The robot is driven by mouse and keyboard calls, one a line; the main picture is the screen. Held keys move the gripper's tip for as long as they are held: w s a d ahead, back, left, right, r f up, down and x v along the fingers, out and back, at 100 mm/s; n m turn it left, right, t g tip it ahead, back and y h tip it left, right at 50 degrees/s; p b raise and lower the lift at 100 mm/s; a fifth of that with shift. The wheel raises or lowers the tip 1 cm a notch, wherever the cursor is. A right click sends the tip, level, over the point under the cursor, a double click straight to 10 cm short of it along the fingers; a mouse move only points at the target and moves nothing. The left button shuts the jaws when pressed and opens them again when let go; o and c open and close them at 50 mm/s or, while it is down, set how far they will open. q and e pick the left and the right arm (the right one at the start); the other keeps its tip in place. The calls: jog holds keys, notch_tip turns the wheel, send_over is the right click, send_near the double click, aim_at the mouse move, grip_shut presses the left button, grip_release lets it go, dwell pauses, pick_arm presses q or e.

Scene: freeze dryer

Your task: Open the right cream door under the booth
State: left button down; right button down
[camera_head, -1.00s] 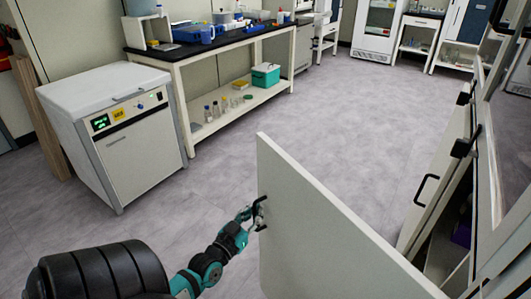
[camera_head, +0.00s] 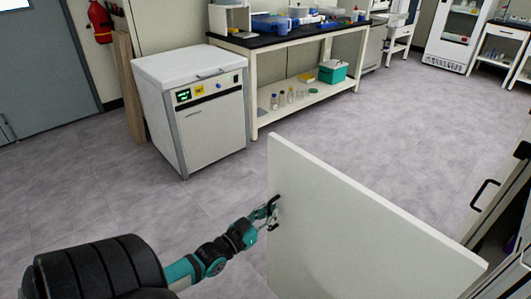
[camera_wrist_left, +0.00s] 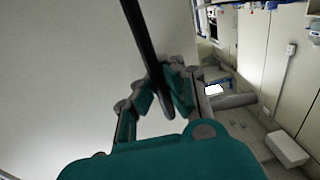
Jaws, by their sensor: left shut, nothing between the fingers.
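A cream door (camera_head: 350,225) stands swung out wide in the head view, its broad panel reaching towards the left. Its black bar handle (camera_head: 275,205) is near the door's left edge. My left gripper (camera_head: 266,214) is at this handle, shut with nothing held between the fingers. In the left wrist view the dark handle bar (camera_wrist_left: 143,45) runs down in front of the fingers (camera_wrist_left: 165,98), close to them. Whether it touches them I cannot tell. A second cream door with a black handle (camera_head: 486,195) is at the right edge. My right gripper is not in view.
A white cabinet unit (camera_head: 213,135) with a green display stands at the left. Behind it a bench with a black top (camera_head: 290,36) holds lab items. The grey floor between them and the open door is clear.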

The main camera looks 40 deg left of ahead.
pick_arm(q)
jog(key=shift+d+f, duration=0.1)
jog(key=c, duration=1.6)
grip_release()
jog(key=shift+c, duration=0.2)
jog(key=s, duration=1.2)
